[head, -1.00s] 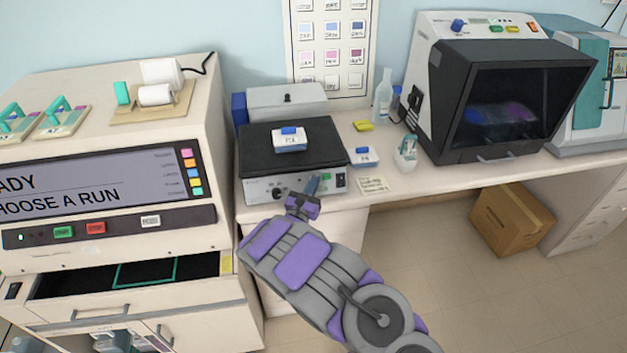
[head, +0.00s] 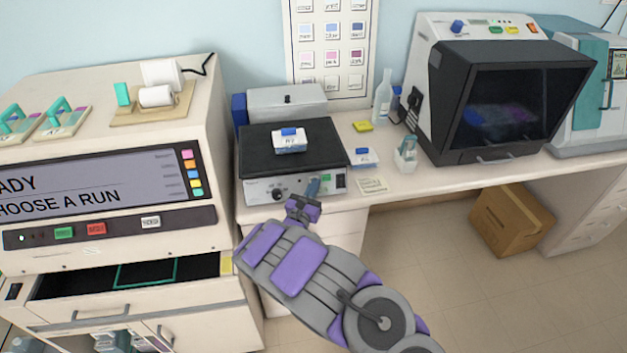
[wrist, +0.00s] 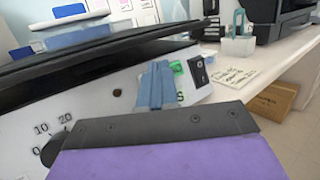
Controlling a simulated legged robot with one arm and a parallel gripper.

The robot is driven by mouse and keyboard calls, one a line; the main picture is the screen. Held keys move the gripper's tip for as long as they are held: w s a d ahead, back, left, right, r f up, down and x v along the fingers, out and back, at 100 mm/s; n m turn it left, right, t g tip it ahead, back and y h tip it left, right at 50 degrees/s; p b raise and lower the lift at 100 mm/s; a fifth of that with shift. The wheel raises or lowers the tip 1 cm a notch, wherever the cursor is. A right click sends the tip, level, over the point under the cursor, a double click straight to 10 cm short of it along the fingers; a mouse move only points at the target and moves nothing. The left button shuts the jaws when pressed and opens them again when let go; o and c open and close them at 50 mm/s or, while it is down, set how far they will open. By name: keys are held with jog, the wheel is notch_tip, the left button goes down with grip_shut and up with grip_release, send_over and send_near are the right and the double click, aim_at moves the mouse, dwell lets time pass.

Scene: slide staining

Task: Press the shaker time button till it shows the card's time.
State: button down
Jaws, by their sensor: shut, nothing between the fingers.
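The shaker has a black platform (head: 255,158) and a pale front panel (head: 258,192). The panel carries a dark dial (head: 278,193), a green display or button (head: 327,178) and a black rocker switch (head: 341,181). My gripper (head: 313,187) is shut and empty, its blue fingertips at the panel, left of the green part. In the wrist view the fingertips (wrist: 156,86) partly cover the green part (wrist: 178,68); contact cannot be told. The time button is not clearly visible and no shown time is readable. The written card (head: 372,185) lies right of the shaker, its text too small to read.
A blue-lidded box (head: 290,144) sits on the platform and a similar one (head: 363,158) on the bench. A small white holder (head: 406,154) stands further right, before a dark-fronted cabinet (head: 510,105). A large stainer (head: 190,130) stands close on the left.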

jog(key=s, duration=0.1)
jog(key=s+d+r+p, duration=0.1)
jog(key=s, duration=0.1)
jog(key=s+p, duration=0.1)
jog(key=shift+s+d+r, duration=0.15)
jog(key=shift+s+r, duration=0.1)
jog(key=shift+r, duration=0.15)
jog(key=shift+d, duration=0.1)
dwell(0.7)
